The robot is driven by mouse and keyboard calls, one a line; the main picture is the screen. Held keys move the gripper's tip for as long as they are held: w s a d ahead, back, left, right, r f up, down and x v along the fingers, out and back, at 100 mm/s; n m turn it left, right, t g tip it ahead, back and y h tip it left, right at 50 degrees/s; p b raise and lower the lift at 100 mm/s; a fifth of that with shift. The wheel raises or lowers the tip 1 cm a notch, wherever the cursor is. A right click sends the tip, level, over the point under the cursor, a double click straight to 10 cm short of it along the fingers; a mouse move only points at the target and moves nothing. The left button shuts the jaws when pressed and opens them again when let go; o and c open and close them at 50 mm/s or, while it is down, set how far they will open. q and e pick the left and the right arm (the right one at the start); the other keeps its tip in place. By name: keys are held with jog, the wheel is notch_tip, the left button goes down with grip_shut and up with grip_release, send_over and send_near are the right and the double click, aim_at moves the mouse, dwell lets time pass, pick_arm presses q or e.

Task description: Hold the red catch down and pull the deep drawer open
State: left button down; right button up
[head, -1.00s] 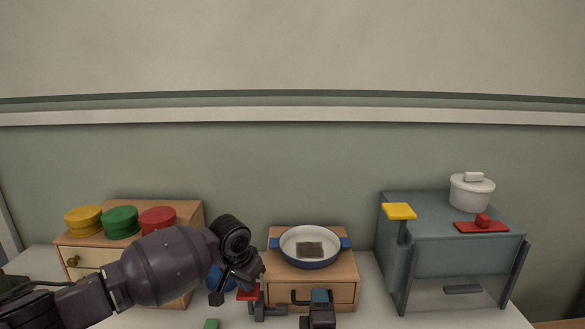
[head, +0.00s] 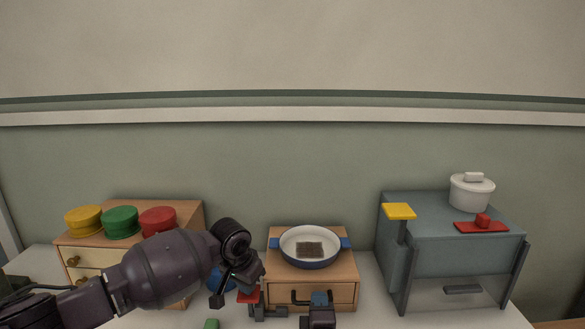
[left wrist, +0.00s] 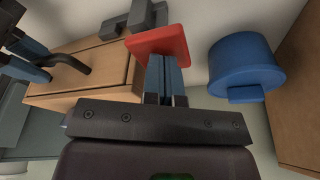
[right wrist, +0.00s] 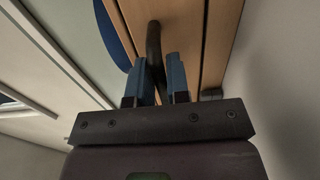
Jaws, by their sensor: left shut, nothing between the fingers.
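The wooden drawer unit (head: 343,272) stands mid-table in the head view, its drawer front flush with its body as far as I can see. The red catch (head: 248,297) is a small flat plate left of the drawer; it also shows in the left wrist view (left wrist: 158,38). My left gripper (head: 246,284) is shut and empty, its blue fingertips (left wrist: 165,62) on the catch's plate. The right gripper also shows in the head view (head: 320,300).
A blue-rimmed pan (head: 310,247) sits on the drawer unit. A blue round container (left wrist: 245,68) stands close to my left gripper. A wooden cabinet with coloured lids (head: 120,222) is at left. A grey cabinet (head: 455,240) with a white pot (head: 472,192) is at right.

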grip_shut()
jog(key=shift+s, duration=0.1)
jog(key=shift+s, duration=2.4)
jog(key=o, duration=0.7)
grip_release()
